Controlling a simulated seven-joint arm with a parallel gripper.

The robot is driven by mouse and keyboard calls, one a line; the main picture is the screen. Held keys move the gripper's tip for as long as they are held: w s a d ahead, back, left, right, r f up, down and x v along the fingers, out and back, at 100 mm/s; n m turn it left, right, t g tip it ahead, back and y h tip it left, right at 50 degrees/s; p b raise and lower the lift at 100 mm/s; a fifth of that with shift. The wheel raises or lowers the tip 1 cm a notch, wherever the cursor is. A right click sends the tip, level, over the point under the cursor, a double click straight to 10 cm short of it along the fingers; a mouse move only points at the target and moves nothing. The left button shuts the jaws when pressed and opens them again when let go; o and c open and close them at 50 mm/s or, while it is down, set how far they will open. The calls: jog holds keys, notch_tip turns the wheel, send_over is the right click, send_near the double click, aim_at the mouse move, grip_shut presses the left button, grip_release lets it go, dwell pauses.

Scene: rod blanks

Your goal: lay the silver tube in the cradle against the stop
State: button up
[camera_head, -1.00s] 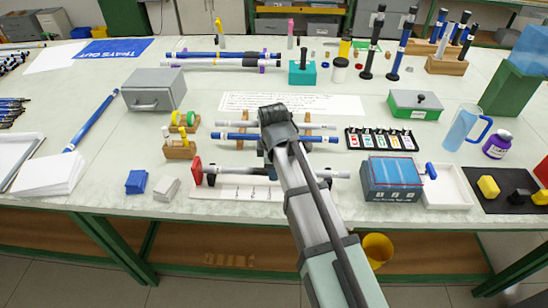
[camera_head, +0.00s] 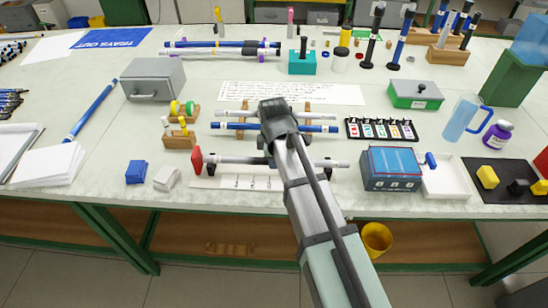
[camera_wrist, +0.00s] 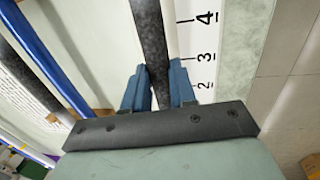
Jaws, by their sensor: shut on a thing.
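The silver tube (camera_head: 236,160) lies level along the cradle (camera_head: 211,169) near the table's front edge. Its left end is at the red stop (camera_head: 197,160); I cannot tell whether they touch. My gripper (camera_wrist: 160,80) is shut on the tube (camera_wrist: 150,35), which runs away between the blue fingers in the wrist view. In the head view my arm hides the tube's middle and the fingers. The cradle's white base with printed numbers (camera_wrist: 204,40) shows beside the tube. I cannot tell whether the tube rests fully on the supports.
A blue tube (camera_head: 235,126) and a pale tube lie on a wooden rack just behind. A blue-grey box (camera_head: 390,168) and white tray (camera_head: 447,178) stand to the right. Small blue (camera_head: 136,172) and white (camera_head: 167,178) blocks sit left of the cradle.

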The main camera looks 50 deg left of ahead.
grip_shut()
jog(key=shift+s+a, duration=0.1)
jog(key=shift+s+a, duration=0.4)
jog(key=shift+s, duration=0.05)
jog(key=o, duration=0.8)
grip_release()
jog(key=shift+c, duration=0.2)
jog(key=shift+r, duration=0.1)
notch_tip(320, 180, up, 14)
jog(key=s+d, duration=0.1)
jog(key=shift+s+d+f, duration=0.25)
